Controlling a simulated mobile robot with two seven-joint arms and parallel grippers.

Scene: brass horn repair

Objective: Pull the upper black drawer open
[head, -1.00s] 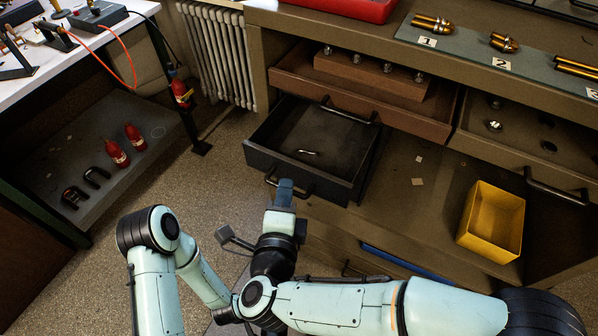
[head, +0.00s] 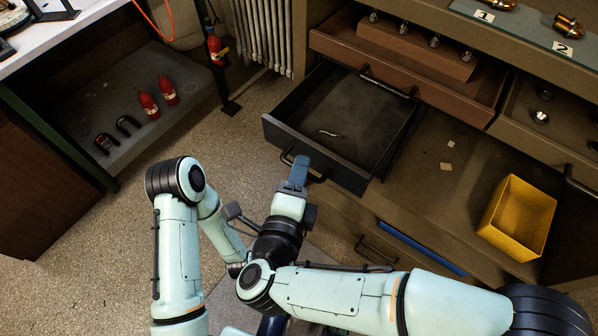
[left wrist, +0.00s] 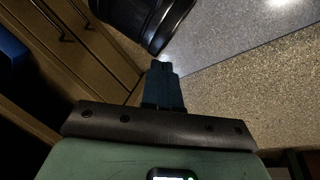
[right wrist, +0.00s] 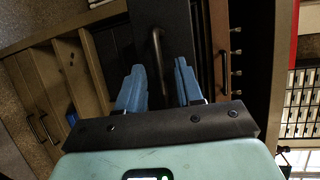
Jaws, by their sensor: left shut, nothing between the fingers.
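The black drawer (head: 350,110) stands pulled well out of the cabinet in the head view, with a small silvery piece (head: 329,133) on its floor. Its bar handle (head: 318,177) is on the front panel. My right gripper (head: 299,165) is at this handle, partly hiding it. In the right wrist view, the two blue fingers of the right gripper (right wrist: 160,85) are apart, and the handle (right wrist: 156,50) shows between and beyond them with space on both sides. My left gripper (left wrist: 162,68) is shut and empty, low above the floor; it is hidden in the head view.
A brown drawer (head: 345,37) above is also partly open, holding a block with metal pieces. A yellow bin (head: 517,215) stands on the cabinet at right. A radiator (head: 262,35) and a low shelf with red bottles (head: 148,106) are at left. Floor is free between.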

